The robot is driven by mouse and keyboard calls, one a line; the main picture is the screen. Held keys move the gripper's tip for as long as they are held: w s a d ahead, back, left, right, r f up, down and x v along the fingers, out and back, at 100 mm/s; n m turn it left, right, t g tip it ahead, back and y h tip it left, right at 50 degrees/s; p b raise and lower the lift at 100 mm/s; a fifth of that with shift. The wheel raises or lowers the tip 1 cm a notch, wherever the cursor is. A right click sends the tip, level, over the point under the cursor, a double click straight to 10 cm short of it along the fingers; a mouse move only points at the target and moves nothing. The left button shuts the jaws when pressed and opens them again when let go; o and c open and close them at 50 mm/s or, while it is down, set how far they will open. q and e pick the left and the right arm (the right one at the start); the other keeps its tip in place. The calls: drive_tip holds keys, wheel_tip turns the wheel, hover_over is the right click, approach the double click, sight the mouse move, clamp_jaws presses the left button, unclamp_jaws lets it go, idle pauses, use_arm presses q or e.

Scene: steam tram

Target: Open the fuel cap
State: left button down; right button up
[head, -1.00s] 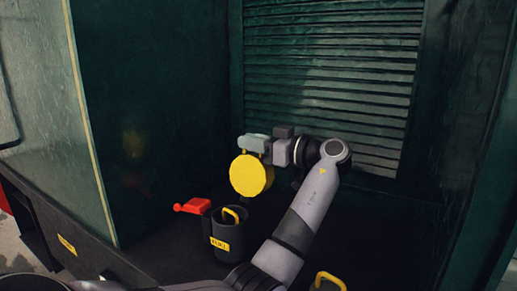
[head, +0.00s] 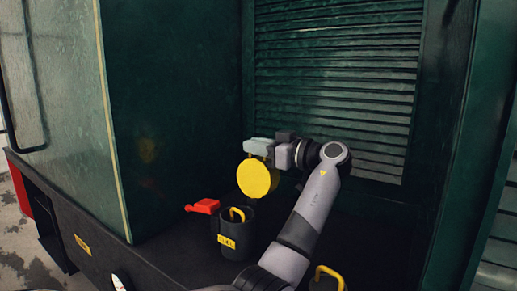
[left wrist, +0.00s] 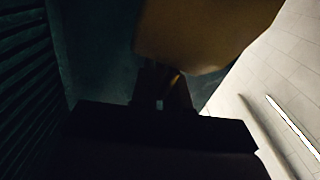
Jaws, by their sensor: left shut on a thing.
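A round yellow disc (head: 254,180), which looks like the fuel cap, hangs in the air with its flat face toward me. My left gripper (head: 262,150) is shut on its upper edge. Below it a dark cylinder (head: 236,236) with a yellow label and a yellow handle stands on the dark deck. The disc is clear above this cylinder. In the left wrist view the disc is a large brownish shape (left wrist: 205,35) at the top, dim and cut off. The fingers there are too dark to make out. My right gripper is not in view.
A red lever-like part (head: 203,206) sits left of the cylinder. Another yellow handle (head: 328,271) shows at the bottom. A louvred green panel (head: 340,80) stands behind, and a green wall (head: 175,120) closes the left side. The deck is narrow between them.

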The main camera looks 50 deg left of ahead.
use_arm(q)
drive_tip(key=shift+r, duration=0.15)
drive_tip(key=c, duration=1.2)
unclamp_jaws()
wheel_tip(320, 180, up, 20)
drive_tip(key=p, duration=0.1)
